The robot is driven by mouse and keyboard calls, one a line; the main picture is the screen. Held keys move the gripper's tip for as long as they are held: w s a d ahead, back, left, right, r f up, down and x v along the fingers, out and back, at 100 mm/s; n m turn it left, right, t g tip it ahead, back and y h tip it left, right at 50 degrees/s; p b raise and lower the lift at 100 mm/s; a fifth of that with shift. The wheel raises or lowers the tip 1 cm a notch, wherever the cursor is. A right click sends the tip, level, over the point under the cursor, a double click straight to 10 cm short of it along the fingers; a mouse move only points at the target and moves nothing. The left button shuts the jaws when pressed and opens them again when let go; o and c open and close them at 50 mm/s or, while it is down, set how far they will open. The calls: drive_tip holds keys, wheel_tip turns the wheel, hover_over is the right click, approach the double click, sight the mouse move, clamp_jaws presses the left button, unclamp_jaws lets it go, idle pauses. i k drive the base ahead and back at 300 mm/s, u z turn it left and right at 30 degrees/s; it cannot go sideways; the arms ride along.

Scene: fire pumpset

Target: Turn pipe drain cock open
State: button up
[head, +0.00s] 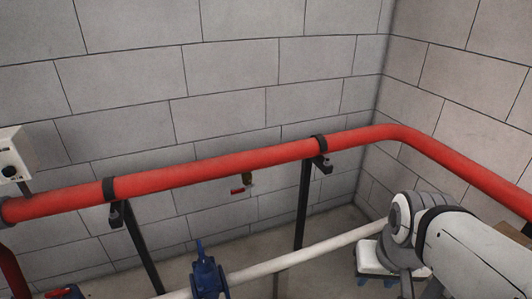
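The pipe drain cock (247,180) hangs under the long red pipe (225,171) in the head view, a little left of centre. It has a small brass-coloured body and a red lever that points left and slightly down. The cock is small in this view, so its exact lever angle is hard to read. My arm shows at the lower right, well apart from the cock. I cannot make out my gripper's fingers in this view. Nothing touches the cock.
Black pipe supports (303,205) stand on either side of the cock. A white pipe (300,257) runs below, with a blue valve (207,276) at its left. Block walls close the back and right.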

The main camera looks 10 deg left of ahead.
sight(242, 191)
drive_tip(key=u, duration=0.3)
drive_tip(key=i, duration=0.9)
drive_tip(key=z, duration=0.85)
drive_tip(key=k, duration=1.05)
drive_tip(key=u, duration=1.45)
drive_tip(key=i, duration=1)
